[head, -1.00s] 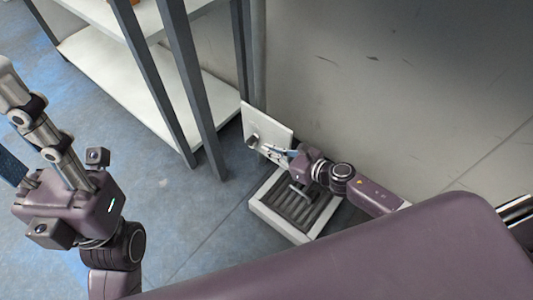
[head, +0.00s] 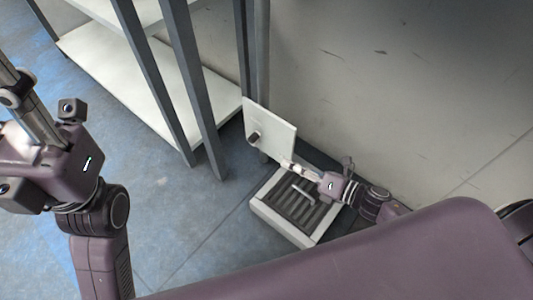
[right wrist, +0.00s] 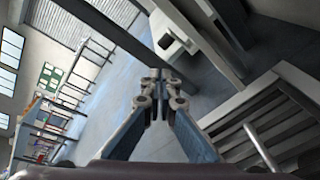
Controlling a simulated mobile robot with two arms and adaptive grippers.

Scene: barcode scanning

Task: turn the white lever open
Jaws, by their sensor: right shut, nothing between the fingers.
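A white panel (head: 275,132) stands upright against the wall, with a dark knob (head: 254,137) on its left part. The panel and knob (right wrist: 165,42) also show in the right wrist view. A pale bar (head: 303,193) sits above the dark grate below; it shows in the right wrist view too (right wrist: 262,147). I cannot tell for sure which part is the white lever. My right gripper (head: 288,164) is at the panel's lower right edge; its fingertips (right wrist: 158,76) are together and empty. My left gripper (head: 18,92) is partly cut off at the left edge.
A white-rimmed basin (head: 280,228) with a dark ribbed grate (head: 290,207) sits on the floor below the panel. A shelf with grey posts (head: 193,85) stands left of the panel. A grey wall (head: 400,90) closes off the right. The blue floor (head: 190,220) is clear.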

